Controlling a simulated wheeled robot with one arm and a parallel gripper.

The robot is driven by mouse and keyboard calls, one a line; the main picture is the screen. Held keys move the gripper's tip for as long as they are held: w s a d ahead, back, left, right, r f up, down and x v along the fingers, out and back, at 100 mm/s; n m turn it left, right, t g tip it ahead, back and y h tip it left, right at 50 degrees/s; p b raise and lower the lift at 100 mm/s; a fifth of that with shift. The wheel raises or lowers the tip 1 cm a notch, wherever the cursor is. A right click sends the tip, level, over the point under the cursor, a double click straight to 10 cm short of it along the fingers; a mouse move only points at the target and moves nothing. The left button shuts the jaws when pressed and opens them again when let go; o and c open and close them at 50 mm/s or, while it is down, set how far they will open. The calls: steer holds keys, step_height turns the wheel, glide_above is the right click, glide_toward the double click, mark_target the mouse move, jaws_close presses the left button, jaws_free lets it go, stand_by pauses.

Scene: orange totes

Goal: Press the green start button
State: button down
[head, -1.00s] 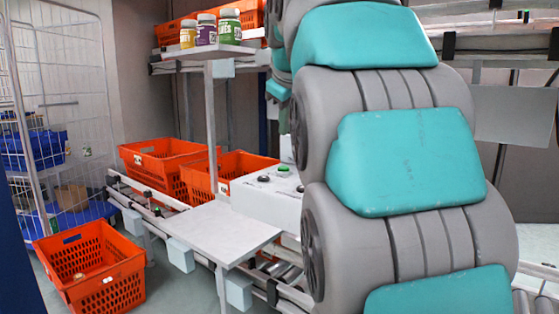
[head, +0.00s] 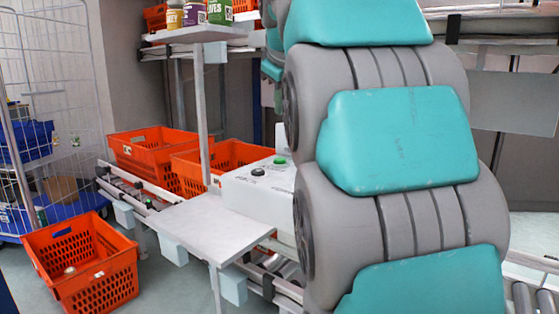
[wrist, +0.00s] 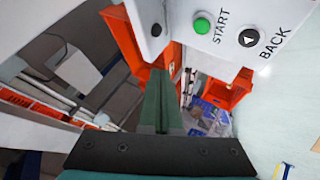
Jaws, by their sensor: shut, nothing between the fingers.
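The green start button (wrist: 202,26) shows near the top of the wrist view, on a white control box (wrist: 185,10) beside the printed word START. In the head view the green button (head: 280,161) sits on top of the white control box (head: 255,200), just left of my arm. My gripper (wrist: 158,76) is shut and empty in the wrist view. Its fingertips appear below and left of the green button, apart from it. In the head view my arm hides the gripper.
A black button (wrist: 249,38) marked BACK and another dark button (wrist: 156,30) flank the green one. A pale shelf (head: 210,225) stands before the box. Orange totes (head: 150,148) stand on the conveyor behind; another orange tote (head: 85,262) stands on the floor.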

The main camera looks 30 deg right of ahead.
mark_target(281, 162)
steer(key=shift+f+b, duration=2.4)
steer(key=shift+f, duration=1.55)
steer(key=shift+f, duration=0.45)
